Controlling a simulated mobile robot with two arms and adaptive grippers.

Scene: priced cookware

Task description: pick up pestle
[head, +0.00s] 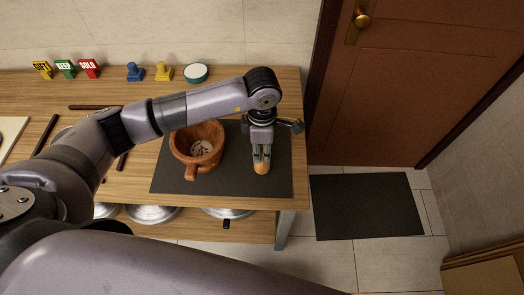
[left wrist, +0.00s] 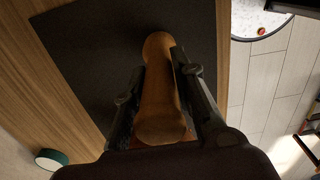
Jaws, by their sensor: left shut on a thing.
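The wooden pestle (head: 262,168) is at the right part of the dark mat (head: 230,186) on the table. My left gripper (head: 262,158) points down over it and is shut on it. In the left wrist view the orange-brown pestle (left wrist: 160,90) lies between the two fingers of my left gripper (left wrist: 165,95), lengthwise along them. I cannot tell whether the pestle touches the mat. A wooden mortar (head: 190,161) with a handle and small pale bits inside stands left of the gripper on the mat. My right gripper is not in view.
Signs (head: 66,69), a blue stamp (head: 135,72), a yellow stamp (head: 163,72) and a green-rimmed round tin (head: 196,73) stand along the back of the table. Metal pans (head: 152,214) sit on the lower shelf. A floor mat (head: 365,206) lies by the door.

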